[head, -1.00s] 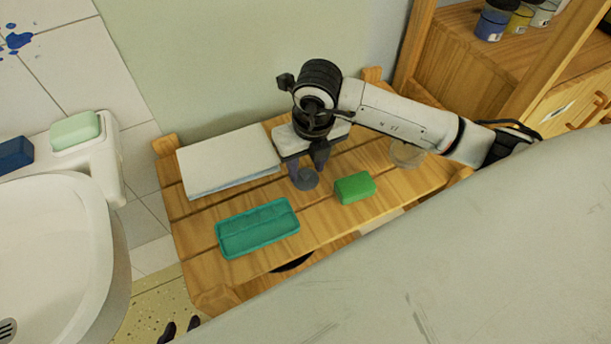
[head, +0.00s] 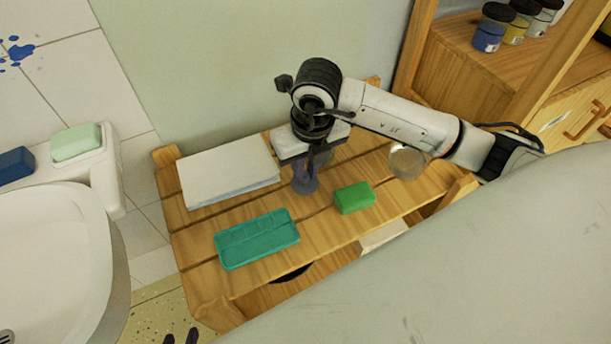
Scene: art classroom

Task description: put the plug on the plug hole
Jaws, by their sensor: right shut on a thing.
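The plug (head: 305,186) is a dark grey disc on the slatted wooden table, between the paper stack and the green block. My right gripper (head: 307,172) points down over it, its fingers shut on the plug's upper part. The white sink (head: 50,250) is at the left. Its plug hole (head: 6,337) is a dark drain cut by the lower left corner. Two dark fingertips of my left gripper (head: 181,338) show at the bottom edge, apart with nothing visible between them; the rest is out of frame.
A teal tray (head: 257,240), a green block (head: 354,197), a paper stack (head: 228,171) and a clear round container (head: 407,161) are on the table (head: 205,265). A pale green soap (head: 76,142) and a blue block (head: 15,164) lie on the sink's ledge. Paint jars (head: 492,28) stand upper right.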

